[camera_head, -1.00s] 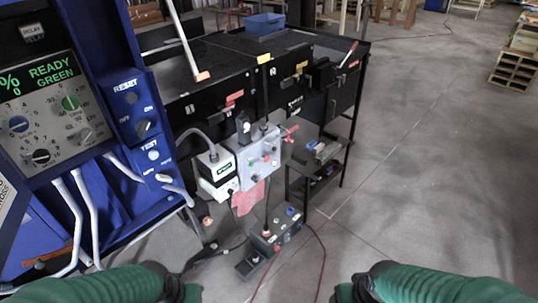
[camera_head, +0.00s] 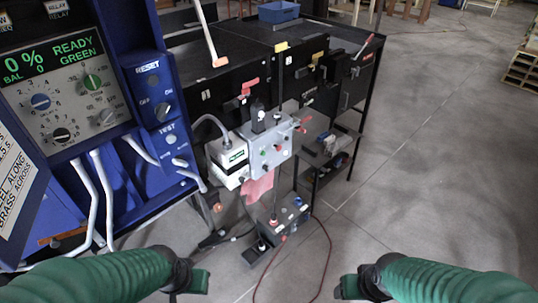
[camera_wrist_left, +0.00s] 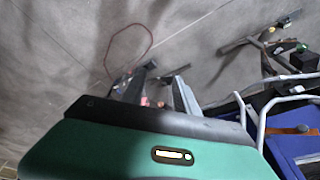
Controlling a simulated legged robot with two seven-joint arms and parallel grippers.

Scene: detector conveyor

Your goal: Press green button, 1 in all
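A grey control box (camera_head: 268,152) with small red, green and dark buttons hangs at the front of the black cabinet. A small green button (camera_head: 264,152) seems to sit on its face, but it is tiny. My left gripper (camera_head: 202,281) is low in the head view, in front of and well apart from the box. In the left wrist view its two fingers (camera_wrist_left: 158,92) stand apart with nothing held. My right gripper (camera_head: 344,288) is at the bottom right, touching nothing; its fingers cannot be made out.
The blue detector cabinet (camera_head: 150,95) with white tubes stands close on the left. A dark pedal box (camera_head: 284,222) and a red cable (camera_head: 328,250) lie on the floor ahead. A black shelf (camera_head: 322,160) stands right of the box. The floor (camera_head: 440,170) on the right is clear.

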